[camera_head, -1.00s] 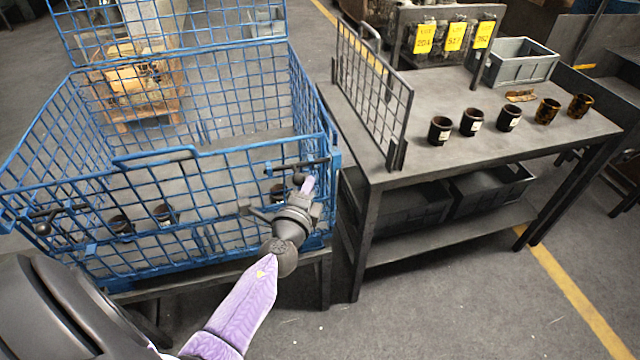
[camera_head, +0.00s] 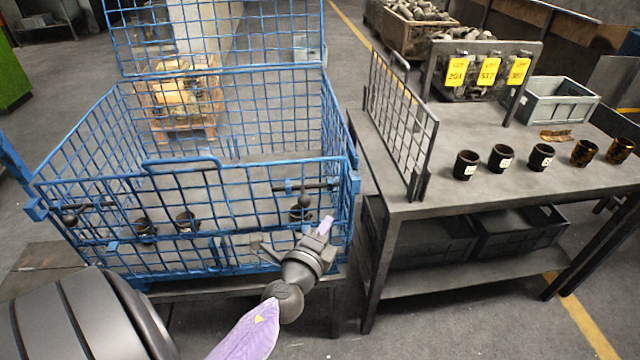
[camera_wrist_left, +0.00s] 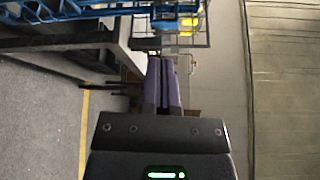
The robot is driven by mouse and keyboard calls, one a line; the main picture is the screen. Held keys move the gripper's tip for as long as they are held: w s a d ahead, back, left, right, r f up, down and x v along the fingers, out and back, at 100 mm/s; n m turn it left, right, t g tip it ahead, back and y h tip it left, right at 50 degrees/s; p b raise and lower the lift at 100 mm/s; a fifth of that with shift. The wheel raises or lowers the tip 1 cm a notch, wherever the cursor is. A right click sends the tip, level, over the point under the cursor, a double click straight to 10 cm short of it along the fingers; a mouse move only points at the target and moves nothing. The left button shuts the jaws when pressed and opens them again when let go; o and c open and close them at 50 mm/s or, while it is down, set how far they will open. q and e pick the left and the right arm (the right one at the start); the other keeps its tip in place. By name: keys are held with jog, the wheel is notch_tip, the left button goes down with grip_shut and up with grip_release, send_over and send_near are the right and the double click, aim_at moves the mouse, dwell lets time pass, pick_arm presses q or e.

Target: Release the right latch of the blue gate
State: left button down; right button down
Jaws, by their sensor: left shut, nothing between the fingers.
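The blue gate (camera_head: 232,200) is the front mesh panel of the blue wire cage and stands upright. Its right latch (camera_head: 305,187) is a dark bar with a handle near the gate's upper right corner. The left latch (camera_head: 72,217) is at the other end. My left gripper (camera_head: 326,226) is in front of the gate, a little below and right of the right latch, and appears apart from it. Its purple fingers (camera_wrist_left: 165,80) are together and empty in the left wrist view, with blue metalwork at the top. My right gripper is not seen.
Dark cups (camera_head: 186,222) stand inside the cage. A grey table (camera_head: 450,200) is close on the right, with a mesh rack (camera_head: 402,115), several cups and a grey bin (camera_head: 560,103). Floor is open between the table legs and the picture's front edge.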

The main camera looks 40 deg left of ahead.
pick_arm(q)
jog(key=shift+b+v, duration=0.4)
jog(key=shift+v, duration=2.55)
jog(key=shift+a, duration=0.1)
